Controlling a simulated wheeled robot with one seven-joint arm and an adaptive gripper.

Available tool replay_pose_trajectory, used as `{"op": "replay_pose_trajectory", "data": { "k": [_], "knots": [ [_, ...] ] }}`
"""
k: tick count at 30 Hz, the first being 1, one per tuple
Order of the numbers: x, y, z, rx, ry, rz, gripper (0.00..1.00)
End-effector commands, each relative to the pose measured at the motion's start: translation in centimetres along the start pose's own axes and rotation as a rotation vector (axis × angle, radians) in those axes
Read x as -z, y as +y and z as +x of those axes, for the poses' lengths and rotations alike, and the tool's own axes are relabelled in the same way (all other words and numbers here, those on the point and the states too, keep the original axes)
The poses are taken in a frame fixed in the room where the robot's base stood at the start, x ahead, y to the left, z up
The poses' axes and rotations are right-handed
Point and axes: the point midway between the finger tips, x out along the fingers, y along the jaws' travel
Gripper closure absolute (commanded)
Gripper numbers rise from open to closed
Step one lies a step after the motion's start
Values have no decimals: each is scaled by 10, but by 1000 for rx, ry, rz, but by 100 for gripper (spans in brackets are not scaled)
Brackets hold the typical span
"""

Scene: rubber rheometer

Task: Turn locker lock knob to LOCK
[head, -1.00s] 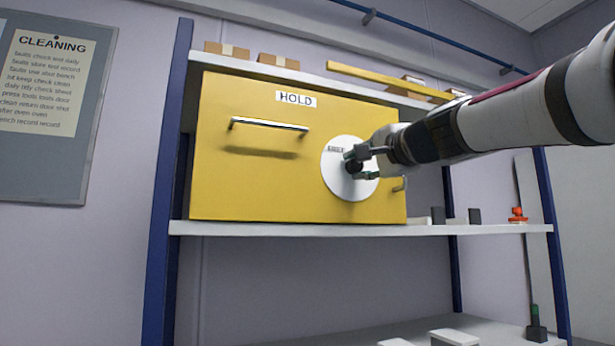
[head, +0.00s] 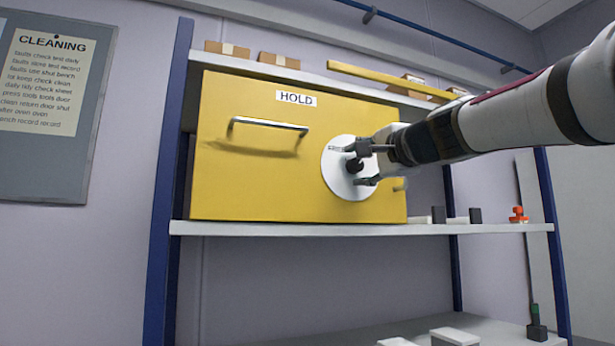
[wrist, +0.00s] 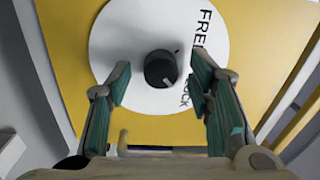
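The yellow locker (head: 240,185) stands on the shelf with a "HOLD" label and a bar handle (head: 268,125). On its front is a round white dial plate (head: 340,186), also in the wrist view (wrist: 112,40). The black lock knob (head: 354,164) sits at the plate's centre and has a pale mark on its rim in the wrist view (wrist: 160,68). There the plate reads "FREE" at upper right and, partly hidden by a finger, "LOCK" at lower right. My gripper (wrist: 160,76) is open, its green-padded fingers apart on either side of the knob, with gaps visible.
The shelf (head: 300,229) carries small dark blocks (head: 475,215) and an orange item (head: 517,214) right of the locker. Cartons (head: 278,61) and a yellow bar (head: 385,79) lie on the shelf above. A blue post (head: 165,180) stands at left.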

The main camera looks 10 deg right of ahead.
Motion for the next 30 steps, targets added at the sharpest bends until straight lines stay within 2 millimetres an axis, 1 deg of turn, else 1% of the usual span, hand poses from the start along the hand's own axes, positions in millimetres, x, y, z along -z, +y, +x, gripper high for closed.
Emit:
{"op": "replay_pose_trajectory", "data": {
  "k": [5,8,11,18,21,25,30],
  "knots": [
    [0,0,-2,0,-1,-1,53],
    [0,-1,-10,1,0,-2,53],
    [-1,-1,-25,2,0,-2,53],
    [-1,-1,-74,2,0,-1,53],
    [0,0,-92,2,1,0,53],
    [0,0,-109,1,0,-1,53],
    [0,0,-119,0,0,-1,53]
  ]
}}
